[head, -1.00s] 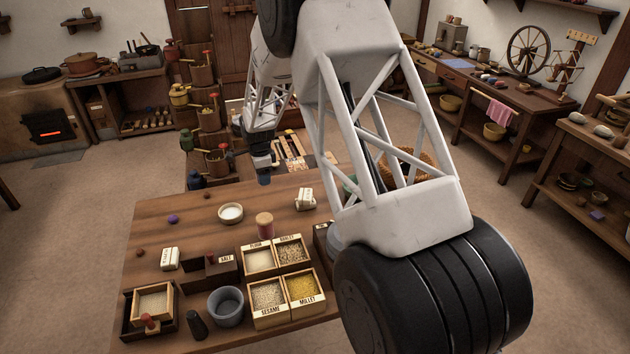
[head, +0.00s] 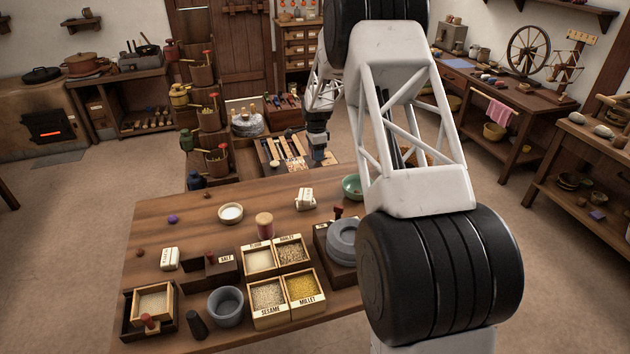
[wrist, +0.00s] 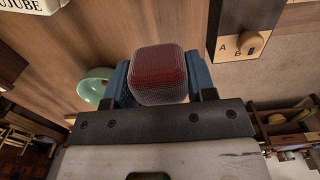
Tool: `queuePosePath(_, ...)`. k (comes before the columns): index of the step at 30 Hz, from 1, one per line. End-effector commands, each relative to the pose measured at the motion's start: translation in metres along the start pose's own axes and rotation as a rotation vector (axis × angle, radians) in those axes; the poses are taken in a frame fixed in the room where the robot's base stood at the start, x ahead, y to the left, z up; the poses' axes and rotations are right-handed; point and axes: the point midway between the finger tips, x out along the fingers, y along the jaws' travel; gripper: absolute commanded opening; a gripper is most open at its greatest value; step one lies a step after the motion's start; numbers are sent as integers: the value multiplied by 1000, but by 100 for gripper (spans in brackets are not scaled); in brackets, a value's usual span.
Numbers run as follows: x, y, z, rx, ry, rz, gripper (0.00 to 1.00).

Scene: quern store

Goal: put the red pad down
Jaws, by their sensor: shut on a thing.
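The red pad (wrist: 158,66) shows in the wrist view as a rounded red block with a pale, mesh-like lower face. My gripper (wrist: 160,84) is shut on it, one blue finger on each side. In the head view my gripper (head: 318,155) hangs near the back right edge of the wooden table (head: 175,222); the pad cannot be made out there. In the wrist view the pad shows over bare table wood, but its height above it is unclear.
A green bowl (head: 352,187) stands near the table's right edge, partly behind my arm. A block labelled JUJUBE (head: 304,199) is left of it. A board with A and B and a knob (wrist: 249,42) lies right of the pad in the wrist view. Grain boxes (head: 285,275) fill the front.

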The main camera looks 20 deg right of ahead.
Motion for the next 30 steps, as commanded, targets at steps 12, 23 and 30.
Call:
queuePosePath(12, 5, 0, 0, 0, 0, 1, 28)
queuePosePath(23, 50, 0, 0, 0, 0, 1, 28)
queuePosePath(30, 63, 0, 0, 0, 0, 1, 28)
